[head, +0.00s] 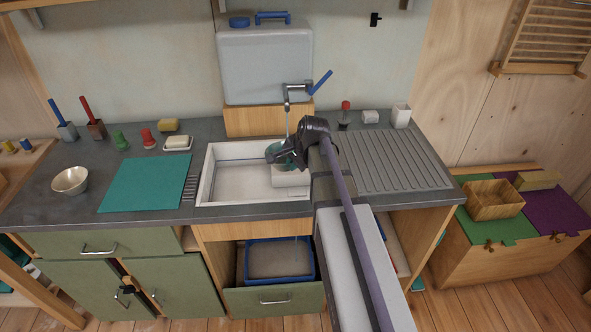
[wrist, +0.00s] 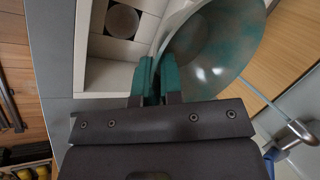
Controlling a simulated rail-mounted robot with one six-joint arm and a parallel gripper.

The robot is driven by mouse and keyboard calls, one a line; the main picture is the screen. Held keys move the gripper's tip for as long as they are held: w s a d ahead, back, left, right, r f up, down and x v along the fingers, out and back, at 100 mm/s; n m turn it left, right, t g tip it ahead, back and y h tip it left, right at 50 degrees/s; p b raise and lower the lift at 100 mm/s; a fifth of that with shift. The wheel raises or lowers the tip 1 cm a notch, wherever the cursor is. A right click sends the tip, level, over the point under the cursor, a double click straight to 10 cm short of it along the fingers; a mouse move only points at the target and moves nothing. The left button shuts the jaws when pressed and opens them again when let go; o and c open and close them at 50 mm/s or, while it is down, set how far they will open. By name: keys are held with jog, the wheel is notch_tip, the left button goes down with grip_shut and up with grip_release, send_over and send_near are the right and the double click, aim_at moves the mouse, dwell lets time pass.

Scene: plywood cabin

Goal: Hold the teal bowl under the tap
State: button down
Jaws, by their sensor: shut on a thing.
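The teal bowl (wrist: 215,45) fills the upper right of the wrist view, its inside facing the camera. My gripper (wrist: 157,75) is shut on its rim. In the head view the bowl (head: 273,151) is mostly hidden behind my gripper (head: 281,156), above the back right part of the white sink (head: 205,180). The tap (head: 298,86), grey with a blue lever, stands behind the sink, its spout pointing down close above the bowl. A metal tap part (wrist: 300,130) shows at the right of the wrist view.
A grey water container (head: 265,65) stands behind the sink on a wooden block. A teal mat (head: 147,183) and a metal bowl (head: 70,180) lie left of the sink. The ribbed drainer (head: 395,160) on the right is clear. The sink's left part looks empty.

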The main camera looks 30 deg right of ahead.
aim_at(284, 159)
jog(key=w+d+f+b, duration=0.1)
jog(key=w+d, duration=0.2)
jog(key=w, duration=0.5)
jog(key=shift+w+f+b, duration=0.3)
jog(key=shift+f, duration=0.1)
jog(key=shift+s+d, duration=0.25)
jog(key=shift+d, duration=0.3)
jog(key=shift+w+a, duration=0.2)
jog(key=shift+a, duration=0.35)
jog(key=shift+d, duration=0.1)
jog(key=shift+s+d, duration=0.2)
jog(key=shift+d, duration=0.25)
